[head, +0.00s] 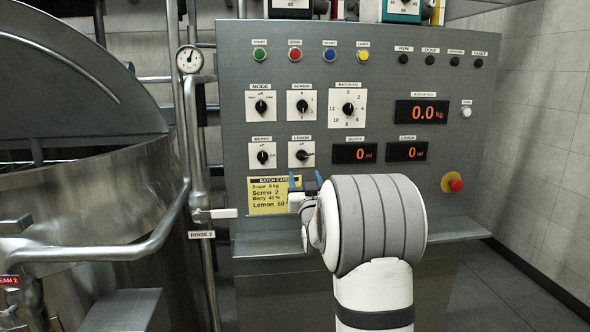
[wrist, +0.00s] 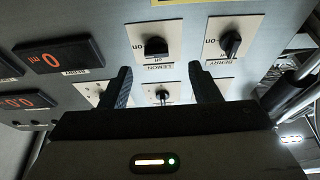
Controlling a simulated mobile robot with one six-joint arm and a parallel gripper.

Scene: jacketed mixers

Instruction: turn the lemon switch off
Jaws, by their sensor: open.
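The lemon switch (head: 301,154) is a black knob on a white plate, low on the grey panel and right of the berry switch (head: 262,157). Its knob appears turned to the right, away from the off mark at the top. In the wrist view, which is upside down, the lemon switch (wrist: 156,46) lies beyond the gap between my fingertips, with "on" to its left. My gripper (wrist: 160,72) is open and empty, apart from the knob. In the head view my gripper (head: 306,186) is just below the lemon plate, partly hidden by my arm.
The yellow batch card (head: 268,196) is left of my gripper. The lemon display (head: 407,151) and red emergency button (head: 455,185) are to the right. More knobs sit above. A steel vat (head: 90,220) and pipes stand at the left. A ledge (head: 455,226) juts out below the panel.

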